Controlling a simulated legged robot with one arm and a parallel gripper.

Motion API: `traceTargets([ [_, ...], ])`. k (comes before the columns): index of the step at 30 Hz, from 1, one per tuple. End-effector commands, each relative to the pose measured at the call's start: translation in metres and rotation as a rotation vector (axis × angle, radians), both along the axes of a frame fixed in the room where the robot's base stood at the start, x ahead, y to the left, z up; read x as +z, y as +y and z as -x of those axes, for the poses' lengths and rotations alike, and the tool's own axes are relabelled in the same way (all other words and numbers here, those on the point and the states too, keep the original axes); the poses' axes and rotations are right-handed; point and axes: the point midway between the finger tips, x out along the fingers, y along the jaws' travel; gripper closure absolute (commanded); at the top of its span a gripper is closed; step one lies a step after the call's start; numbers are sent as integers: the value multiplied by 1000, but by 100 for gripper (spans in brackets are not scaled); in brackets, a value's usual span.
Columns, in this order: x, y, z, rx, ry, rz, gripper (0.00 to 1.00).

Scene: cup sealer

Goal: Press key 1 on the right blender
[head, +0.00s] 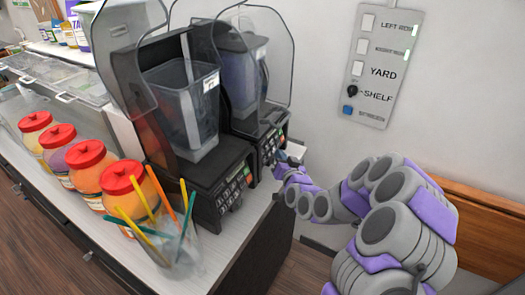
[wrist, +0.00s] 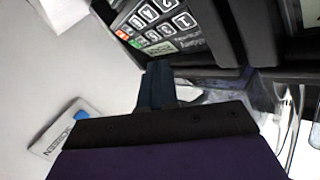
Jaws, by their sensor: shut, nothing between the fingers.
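The right blender (head: 240,75) stands behind the left one against the wall, with its keypad (head: 268,148) on its front. In the wrist view its keypad (wrist: 158,22) shows at the top, tilted, with white-outlined number keys. The key that looks like key 1 (wrist: 183,20) is at the keypad's right end. My gripper (head: 281,160) is beside this keypad in the head view. In the wrist view my gripper (wrist: 158,68) is shut and empty, its dark fingertips just below the keypad. I cannot tell whether they touch it.
The left blender (head: 185,100) with a clear jar stands nearer, its keypad (head: 233,188) facing right. Red-lidded jars (head: 90,165) and a cup of coloured straws (head: 165,235) line the counter. A switch panel (head: 382,62) is on the wall.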

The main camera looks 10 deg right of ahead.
Motion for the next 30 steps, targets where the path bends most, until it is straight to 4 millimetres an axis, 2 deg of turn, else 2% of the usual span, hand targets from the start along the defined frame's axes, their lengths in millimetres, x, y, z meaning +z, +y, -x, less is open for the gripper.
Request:
traceTargets([
  [3,-5,13,-8,4,3,1,100],
  [9,-12,25,-17,3,4,0,100],
  [30,-12,28,-20,0,2,0,100],
])
